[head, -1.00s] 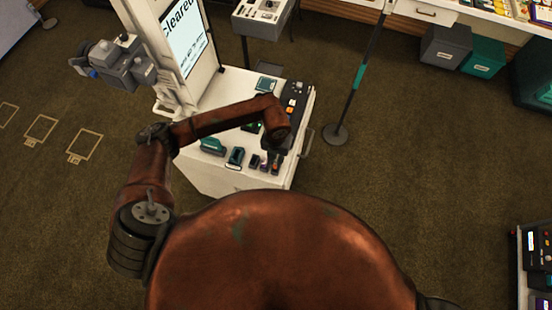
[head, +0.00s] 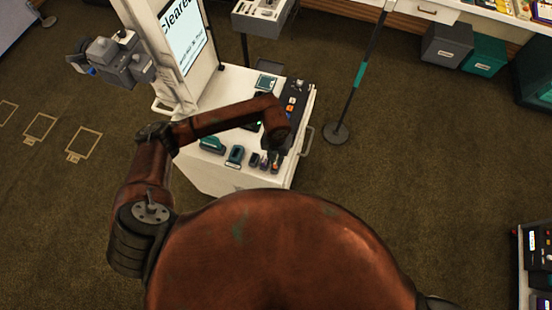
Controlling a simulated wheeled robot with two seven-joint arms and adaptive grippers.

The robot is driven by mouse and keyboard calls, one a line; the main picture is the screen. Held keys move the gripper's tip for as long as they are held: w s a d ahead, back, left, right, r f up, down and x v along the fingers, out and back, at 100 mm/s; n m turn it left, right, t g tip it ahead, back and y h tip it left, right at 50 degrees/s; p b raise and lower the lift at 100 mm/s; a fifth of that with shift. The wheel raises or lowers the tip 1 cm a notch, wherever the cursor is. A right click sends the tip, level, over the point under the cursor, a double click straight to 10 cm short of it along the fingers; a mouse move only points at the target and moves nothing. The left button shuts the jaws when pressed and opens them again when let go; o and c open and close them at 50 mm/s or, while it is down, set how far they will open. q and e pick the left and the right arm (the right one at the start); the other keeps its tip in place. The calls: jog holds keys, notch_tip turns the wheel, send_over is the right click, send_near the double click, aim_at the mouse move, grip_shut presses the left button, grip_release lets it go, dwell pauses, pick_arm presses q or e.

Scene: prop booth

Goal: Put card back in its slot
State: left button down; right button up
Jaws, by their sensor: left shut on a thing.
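My left gripper (head: 272,151) hangs fingers down over the front right part of a white cart top (head: 228,80). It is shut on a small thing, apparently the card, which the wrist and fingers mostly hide. Small dark and teal holders stand along the cart's front edge: a teal one (head: 212,144), a dark teal one (head: 235,155) and a smaller dark one (head: 254,160). I cannot make out which of them is the card's slot. My right gripper is not in view.
A dark control box with orange buttons (head: 292,100) lies along the cart's right side. A sign screen (head: 182,35) rises at the cart's back left. A post on a round base (head: 336,133) stands to the right.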

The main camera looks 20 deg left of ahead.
pick_arm(q)
jog(key=shift+f, duration=0.15)
jog(key=shift+f+b, duration=0.4)
jog(key=shift+f, duration=0.1)
jog(key=c, duration=1.9)
grip_release()
jog(key=shift+c, duration=0.2)
jog(key=shift+r, duration=0.2)
jog(key=shift+r+p, duration=2.35)
jog(key=shift+r, duration=1.05)
